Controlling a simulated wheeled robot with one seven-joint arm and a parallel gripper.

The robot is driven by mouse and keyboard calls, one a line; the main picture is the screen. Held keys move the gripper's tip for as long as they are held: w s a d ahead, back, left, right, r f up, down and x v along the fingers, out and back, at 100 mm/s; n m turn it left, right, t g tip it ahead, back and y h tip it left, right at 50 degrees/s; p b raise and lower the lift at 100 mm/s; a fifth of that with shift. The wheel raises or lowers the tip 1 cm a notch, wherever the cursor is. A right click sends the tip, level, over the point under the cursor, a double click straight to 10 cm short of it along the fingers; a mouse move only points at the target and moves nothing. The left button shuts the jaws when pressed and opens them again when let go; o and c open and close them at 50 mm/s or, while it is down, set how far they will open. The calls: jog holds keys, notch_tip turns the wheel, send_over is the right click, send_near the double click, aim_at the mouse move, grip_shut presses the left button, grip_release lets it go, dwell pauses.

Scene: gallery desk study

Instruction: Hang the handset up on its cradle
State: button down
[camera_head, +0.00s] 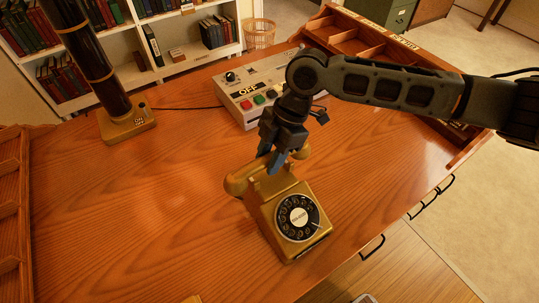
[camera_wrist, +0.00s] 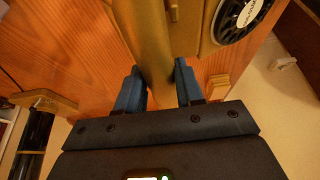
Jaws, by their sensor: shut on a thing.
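A gold rotary telephone (camera_head: 267,213) stands on the wooden desk, its black dial (camera_head: 298,217) facing the front right. The gold handset (camera_head: 238,186) lies across the top rear of the telephone, at or just above the cradle; I cannot tell whether it touches. My gripper hides the middle of the cradle in the head view.
A grey control box (camera_head: 238,97) with coloured buttons stands behind the telephone. A dark column on a gold base (camera_head: 127,122) stands at the back left. Wooden organisers (camera_head: 12,215) line the desk's sides.

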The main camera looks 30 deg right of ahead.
jog(key=shift+f+b, duration=0.4)
jog(key=shift+f, duration=1)
jog(key=c, duration=0.6)
grip_release()
jog(key=shift+c, duration=0.2)
jog(key=v, duration=0.7)
jog(key=shift+d+r+b, duration=0.15)
jog(key=shift+r+b, duration=0.2)
jog(key=shift+r, duration=0.05)
